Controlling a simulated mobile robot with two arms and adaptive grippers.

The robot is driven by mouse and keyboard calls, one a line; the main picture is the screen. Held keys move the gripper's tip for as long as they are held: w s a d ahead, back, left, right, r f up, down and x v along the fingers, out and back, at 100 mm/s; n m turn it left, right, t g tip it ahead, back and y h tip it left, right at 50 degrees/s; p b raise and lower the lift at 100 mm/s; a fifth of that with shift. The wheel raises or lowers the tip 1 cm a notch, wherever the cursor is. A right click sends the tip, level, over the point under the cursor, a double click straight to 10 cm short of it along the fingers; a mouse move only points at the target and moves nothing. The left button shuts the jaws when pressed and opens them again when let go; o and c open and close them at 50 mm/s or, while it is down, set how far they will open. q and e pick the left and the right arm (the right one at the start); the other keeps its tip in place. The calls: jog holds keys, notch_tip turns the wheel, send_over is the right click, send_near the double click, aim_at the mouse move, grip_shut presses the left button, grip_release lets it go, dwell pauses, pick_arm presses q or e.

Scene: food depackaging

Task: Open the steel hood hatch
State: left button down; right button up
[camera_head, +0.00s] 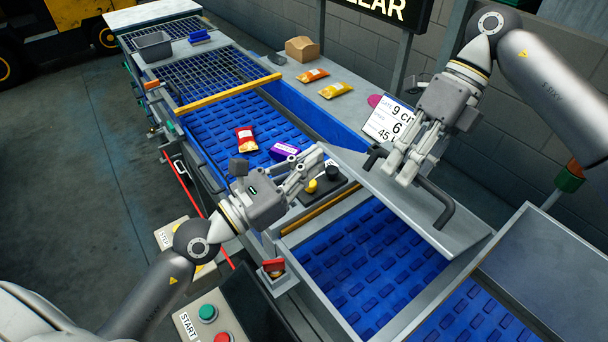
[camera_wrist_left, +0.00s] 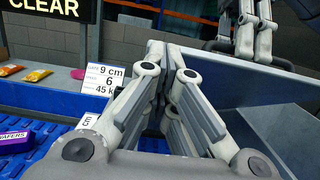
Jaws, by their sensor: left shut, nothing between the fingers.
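The steel hood hatch (camera_head: 432,228) is a grey metal panel with a dark bar handle (camera_head: 446,211), right of centre over the blue conveyor. It is tilted, and a blue belt shows below it. My right gripper (camera_head: 400,172) is at the handle, its fingers overlapping the middle of the bar; I cannot tell whether they are closed around it. It also shows at the top of the left wrist view (camera_wrist_left: 248,48). My left gripper (camera_head: 318,165) is shut and empty, above the black knob plate, near the hatch's left edge. Its closed fingers fill the middle of the left wrist view (camera_wrist_left: 165,60).
A red packet (camera_head: 246,139) and a purple wafers box (camera_head: 284,151) lie on the blue belt. A display card (camera_head: 388,121) stands behind the hatch. A START panel (camera_head: 205,322) is at lower left.

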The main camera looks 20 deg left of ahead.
pick_arm(q)
jog(key=shift+f, duration=0.1)
pick_arm(e)
jog(key=shift+r, duration=0.15)
pick_arm(q)
jog(key=v, duration=1.2)
pick_arm(e)
jog(key=v, duration=1.1)
jog(key=shift+d+r, duration=0.15)
jog(key=shift+r, duration=0.2)
pick_arm(q)
jog(key=shift+s, duration=0.1)
pick_arm(e)
jog(key=shift+w, duration=0.1)
